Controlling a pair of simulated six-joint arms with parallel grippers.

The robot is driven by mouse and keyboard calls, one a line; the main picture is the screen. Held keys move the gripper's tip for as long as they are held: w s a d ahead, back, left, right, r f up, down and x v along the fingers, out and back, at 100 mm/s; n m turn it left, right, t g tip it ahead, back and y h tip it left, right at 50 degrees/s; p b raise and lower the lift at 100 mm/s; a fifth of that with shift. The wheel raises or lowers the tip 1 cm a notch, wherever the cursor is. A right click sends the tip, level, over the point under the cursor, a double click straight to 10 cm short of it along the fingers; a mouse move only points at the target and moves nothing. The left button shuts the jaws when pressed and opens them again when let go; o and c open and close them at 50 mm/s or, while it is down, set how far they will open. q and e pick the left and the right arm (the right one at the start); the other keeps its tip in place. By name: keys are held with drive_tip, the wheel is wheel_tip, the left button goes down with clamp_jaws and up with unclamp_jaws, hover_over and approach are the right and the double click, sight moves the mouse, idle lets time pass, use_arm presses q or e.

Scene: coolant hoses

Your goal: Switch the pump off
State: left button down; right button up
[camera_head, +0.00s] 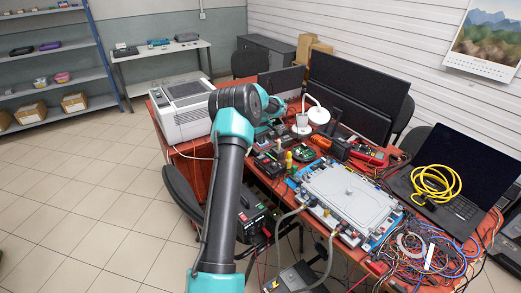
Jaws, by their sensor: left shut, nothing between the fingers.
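My left arm rises from the bottom and bends over at the table's left side. My left gripper (278,128) is small and partly hidden behind my own arm links, over the back left of the table; it is shut and appears to hold nothing. A large pale grey plate (350,194) lies on a blue base. Two grey hoses (329,258) run from its front edge down towards a dark box (300,277) at the bottom. A black unit (252,216) with red and green parts is beside the table. I cannot tell which box is the pump or see its switch. My right gripper is out of view.
The red table (203,172) is crowded. A white machine (183,110) stands at its back left, dark monitors (347,98) at the back. A laptop (462,172) with a coiled yellow cable (436,184) is at right. Tangled wires (432,252) fill the front right. Open floor lies left.

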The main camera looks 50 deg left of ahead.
use_arm(q)
wheel_tip(320, 180, up, 6)
hover_over(262, 155)
drive_tip(key=s, duration=0.2)
drive_tip(key=shift+w+d+f, duration=0.1)
drive_tip(key=shift+w+d, duration=0.15)
drive_tip(key=shift+d, duration=0.2)
drive_tip(key=shift+s+a+t, duration=0.25)
drive_tip(key=shift+t, duration=0.25)
drive_tip(key=f, duration=0.4)
drive_tip(key=w+f, duration=0.1)
drive_tip(key=f, duration=0.8)
drive_tip(key=shift+w+f, duration=0.3)
drive_tip(key=shift+f, duration=0.05)
